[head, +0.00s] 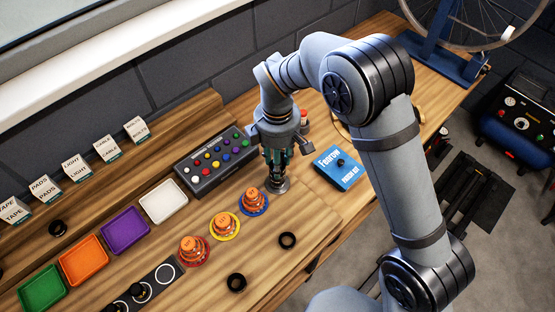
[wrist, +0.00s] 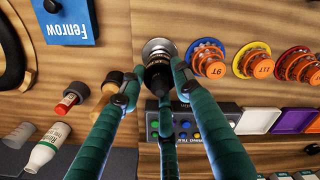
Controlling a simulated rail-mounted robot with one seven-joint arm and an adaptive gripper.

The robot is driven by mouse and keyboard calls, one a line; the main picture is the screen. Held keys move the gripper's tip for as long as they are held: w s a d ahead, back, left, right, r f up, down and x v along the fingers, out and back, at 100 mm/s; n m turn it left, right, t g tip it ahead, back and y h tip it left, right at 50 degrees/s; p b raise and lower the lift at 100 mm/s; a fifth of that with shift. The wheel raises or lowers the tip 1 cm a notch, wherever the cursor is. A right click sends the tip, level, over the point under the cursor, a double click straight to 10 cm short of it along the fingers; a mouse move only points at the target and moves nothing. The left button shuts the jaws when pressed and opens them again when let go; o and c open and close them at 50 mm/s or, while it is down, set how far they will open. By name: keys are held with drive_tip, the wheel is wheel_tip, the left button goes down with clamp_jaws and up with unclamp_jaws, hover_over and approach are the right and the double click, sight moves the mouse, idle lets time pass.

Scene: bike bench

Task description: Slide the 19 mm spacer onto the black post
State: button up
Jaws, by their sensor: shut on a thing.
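My gripper (wrist: 157,80) points down at the back of the bench, its fingertips closed around a black cylindrical piece (wrist: 156,76), which looks like the spacer. No size mark is readable on it. Just beyond it is a round silver base (wrist: 158,46), which also shows below my gripper (head: 277,158) in the head view (head: 281,186). The black piece is in line with this base in the wrist view. The fingers and the piece hide the black post, so I cannot tell whether the spacer is around it or above it.
Orange stepped stacks on red (head: 194,250), yellow (head: 225,226) and blue (head: 254,201) rings stand to the left. A black strip (head: 153,284) has one empty white circle and black pieces. A button box (head: 215,160) and blue Fenrow box (head: 338,170) flank my gripper. Black rings (head: 288,240) lie in front.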

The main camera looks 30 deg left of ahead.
drive_tip(key=o, duration=1.1)
wheel_tip(320, 180, up, 12)
drive_tip(key=shift+r, duration=0.1)
drive_tip(key=shift+f, duration=0.2)
idle(0.4)
wheel_tip(320, 180, down, 11)
drive_tip(key=shift+r+p, duration=0.2)
drive_tip(key=shift+p, duration=0.4)
drive_tip(key=shift+r+p, duration=0.45)
drive_tip(key=shift+r, duration=0.25)
